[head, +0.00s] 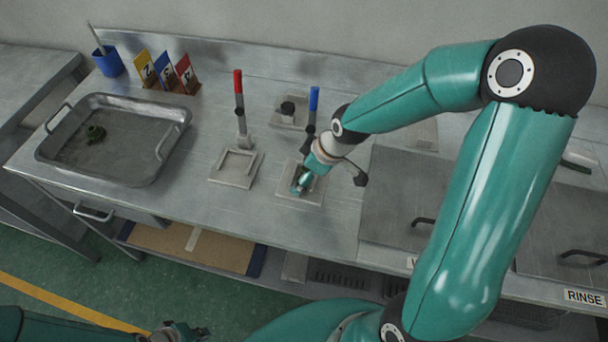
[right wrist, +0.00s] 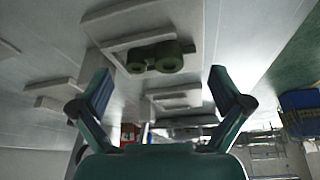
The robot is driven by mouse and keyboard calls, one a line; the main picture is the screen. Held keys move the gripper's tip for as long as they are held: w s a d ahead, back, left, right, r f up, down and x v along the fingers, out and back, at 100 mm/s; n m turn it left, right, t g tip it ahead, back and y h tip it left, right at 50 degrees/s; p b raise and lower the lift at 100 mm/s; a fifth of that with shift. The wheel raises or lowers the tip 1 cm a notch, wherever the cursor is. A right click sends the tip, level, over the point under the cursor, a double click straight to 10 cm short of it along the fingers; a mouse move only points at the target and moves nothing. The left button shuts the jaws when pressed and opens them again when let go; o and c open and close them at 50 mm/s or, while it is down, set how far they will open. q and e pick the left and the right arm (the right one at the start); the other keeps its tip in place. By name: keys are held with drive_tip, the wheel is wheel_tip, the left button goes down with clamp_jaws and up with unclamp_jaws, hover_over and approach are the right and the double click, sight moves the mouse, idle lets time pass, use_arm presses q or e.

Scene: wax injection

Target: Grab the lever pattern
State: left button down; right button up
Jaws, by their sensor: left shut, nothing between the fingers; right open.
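The lever pattern (right wrist: 160,58), dark green with two rings, lies on a pale mould plate (right wrist: 115,27) in the right wrist view. My right gripper (right wrist: 161,92) is open, its two fingers apart on either side of the pattern's line, with nothing between them. In the head view my right gripper (head: 304,182) is low over the mould plate (head: 286,195) by the blue-handled lever and largely hides what lies there. A similar dark green piece (head: 95,133) lies in the metal tray. My left gripper (head: 180,332) is shut and empty at the bottom edge, partly cut off.
The metal tray (head: 118,176) stands at the left of the steel bench. A red-handled tool (head: 239,88) stands behind another plate (head: 236,168), and a blue handle (head: 313,99) rises close behind my right gripper. A blue cup (head: 109,64) and coloured cards (head: 164,70) stand at the back.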

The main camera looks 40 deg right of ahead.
drive_tip(key=shift+x, duration=0.8)
drive_tip(key=shift+c, duration=0.3)
drive_tip(key=c, duration=1.1)
